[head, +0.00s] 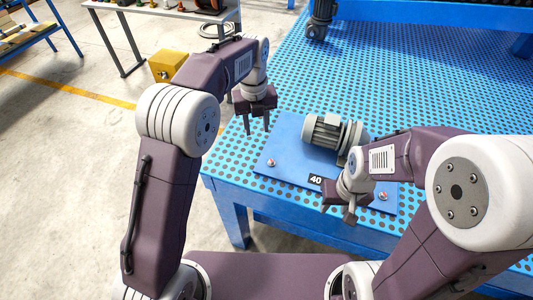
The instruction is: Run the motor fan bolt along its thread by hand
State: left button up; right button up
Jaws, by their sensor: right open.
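A grey finned motor (325,132) lies on a blue mounting plate (287,133) on the perforated blue table. I cannot pick out its fan bolt; my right arm and gripper cover part of the motor's right end and of the plate. My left gripper (257,128) points down with its fingers apart and empty, left of the motor, over the table's left edge. My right gripper (338,213) is open at the plate's front edge, in front of the motor, with nothing seen between its fingers.
Small bolt heads sit on the plate at its left (270,162) and right (383,196), with a black "40" label (315,180) between them. A yellow box (167,65) stands on the floor at the left.

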pick_arm(q)
jog(key=m, duration=0.1)
send_over(271, 161)
notch_tip(271, 161, down, 5)
jog(key=shift+g, duration=0.3)
notch_tip(271, 161, down, 9)
jog(key=shift+b, duration=0.45)
grip_shut()
